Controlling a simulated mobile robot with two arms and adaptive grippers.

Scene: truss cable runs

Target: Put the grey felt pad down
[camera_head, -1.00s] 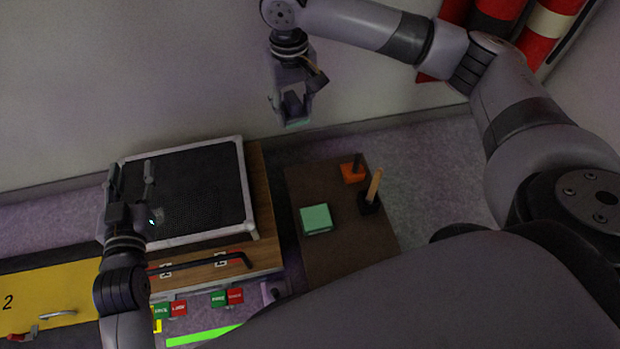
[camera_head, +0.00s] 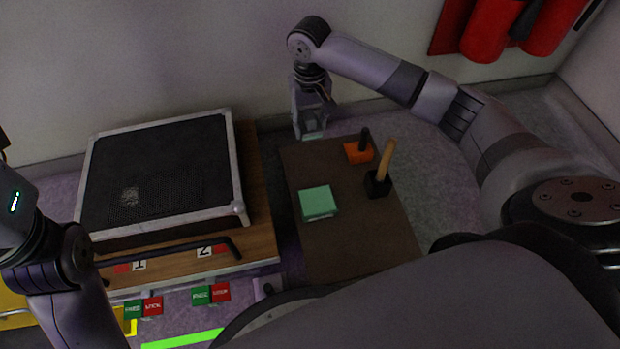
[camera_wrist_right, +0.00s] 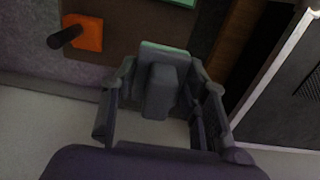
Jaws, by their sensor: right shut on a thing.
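My right gripper (camera_head: 313,132) is shut on the grey felt pad (camera_wrist_right: 160,92), a grey block with a pale green edge. The edge shows below the fingers in the head view. In the wrist view the pad sits between both fingers, with the brown table top behind it. In the head view the gripper is at the far left edge of the brown table (camera_head: 345,235); I cannot tell whether the pad touches it. My left gripper (camera_head: 8,185) is cut off at the left picture edge, its fingertips hidden.
On the brown table are a green block (camera_head: 318,203), an orange block (camera_head: 357,153) with a dark handle, and a black block (camera_head: 377,185) with a wooden handle. A black-topped case (camera_head: 160,172) stands to the left. The table's near part is clear.

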